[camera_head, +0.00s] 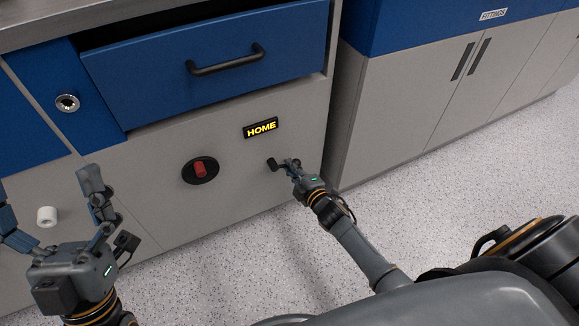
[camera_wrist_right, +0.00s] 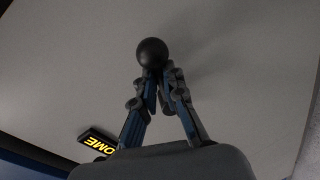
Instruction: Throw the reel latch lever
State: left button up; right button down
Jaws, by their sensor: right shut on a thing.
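The lever shows as a dark handle (camera_head: 272,164) on the grey cabinet front, below and right of the lit HOME sign (camera_head: 261,128). Its black ball knob (camera_wrist_right: 152,53) is at the fingertips of my right gripper (camera_wrist_right: 158,75) in the right wrist view. In the head view my right gripper (camera_head: 286,166) reaches the lever from the right and is shut on it. The lever's shaft and mount are mostly hidden. My left gripper (camera_head: 52,218) is open and empty at the lower left, with its fingers spread in front of the cabinet.
A red knob (camera_head: 200,169) on a black disc is left of the lever. A blue drawer (camera_head: 205,75) above stands slightly out, with a dark handle. A white cylinder (camera_head: 47,216) is near my left fingers. Speckled floor (camera_head: 400,215) is clear at right.

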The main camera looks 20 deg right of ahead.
pick_arm(q)
jog(key=shift+w+d+f+g+y, duration=0.15)
jog(key=shift+w+f+g, duration=0.3)
jog(key=shift+w, duration=0.2)
jog(key=shift+w+d+f+g+y, duration=0.15)
jog(key=shift+w+f+g, duration=0.25)
jog(key=shift+w, duration=0.25)
pick_arm(e)
jog(key=shift+s+d+r+n+h, duration=0.1)
jog(key=shift+s+d+n+h, duration=0.05)
jog(key=shift+d+n+h, duration=0.4)
jog(key=shift+a, duration=0.1)
jog(key=c, duration=1.4)
grip_release()
pick_arm(q)
jog(key=shift+d, duration=0.1)
pick_arm(e)
jog(key=shift+o, duration=0.2)
jog(key=shift+r, duration=0.1)
jog(key=s+r, duration=0.2)
jog(key=s, duration=0.9)
jog(key=shift+s+d+r, duration=0.2)
jog(key=shift+s+d, duration=0.15)
